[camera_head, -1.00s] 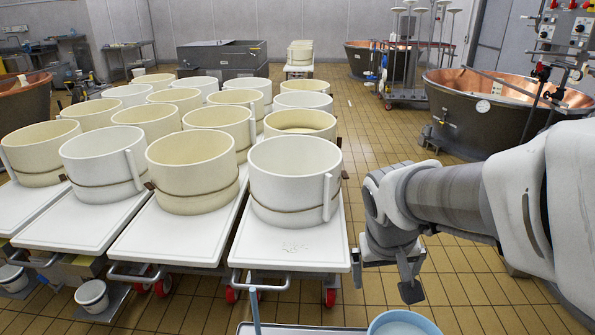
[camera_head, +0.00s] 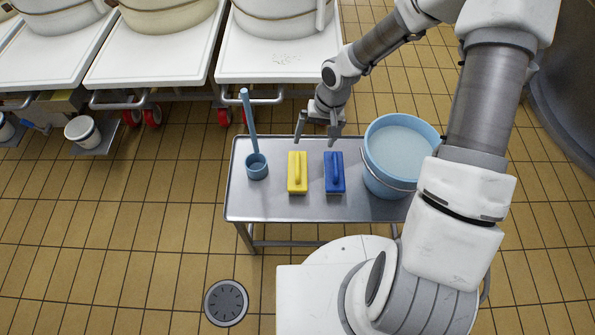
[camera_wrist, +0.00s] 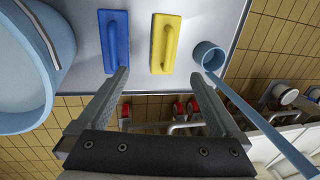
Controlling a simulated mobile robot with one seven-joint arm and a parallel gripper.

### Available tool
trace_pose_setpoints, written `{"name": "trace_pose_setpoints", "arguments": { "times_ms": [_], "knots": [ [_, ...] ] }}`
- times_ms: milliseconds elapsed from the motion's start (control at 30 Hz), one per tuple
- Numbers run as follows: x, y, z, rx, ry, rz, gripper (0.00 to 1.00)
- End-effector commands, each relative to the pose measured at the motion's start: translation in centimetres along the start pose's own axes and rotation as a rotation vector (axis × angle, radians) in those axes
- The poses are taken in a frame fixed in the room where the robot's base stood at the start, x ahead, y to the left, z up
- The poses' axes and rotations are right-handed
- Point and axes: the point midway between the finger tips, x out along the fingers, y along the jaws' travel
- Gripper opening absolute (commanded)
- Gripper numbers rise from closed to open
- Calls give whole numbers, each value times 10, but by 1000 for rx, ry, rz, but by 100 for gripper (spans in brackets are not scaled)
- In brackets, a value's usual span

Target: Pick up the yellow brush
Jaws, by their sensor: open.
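The yellow brush (camera_head: 297,172) lies on the small steel table (camera_head: 270,207), a block with a raised handle along its top. It also shows in the wrist view (camera_wrist: 165,43), right of the blue brush. My gripper (camera_head: 318,142) is open and empty, at the table's far edge, beyond the two brushes. In the wrist view, its fingers (camera_wrist: 165,95) are spread wide, with the yellow brush ahead of them and apart from them.
A blue brush (camera_head: 334,172) lies right of the yellow one. A blue bucket (camera_head: 372,160) of whitish liquid stands at the table's right. A blue ladle (camera_head: 257,167) with a long handle stands at the left. White carts (camera_head: 280,62) with vats stand behind.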

Motion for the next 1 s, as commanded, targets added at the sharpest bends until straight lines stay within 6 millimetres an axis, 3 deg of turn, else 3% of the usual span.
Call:
{"name": "trace_pose_setpoints", "arguments": {
  "times_ms": [167, 600, 1000],
  "knots": [
    [23, -4, 0, 6, -7, -22, 100],
    [114, -6, 1, 3, -8, -20, 100],
    [153, -8, 0, 5, -7, -20, 100]
  ]
}}
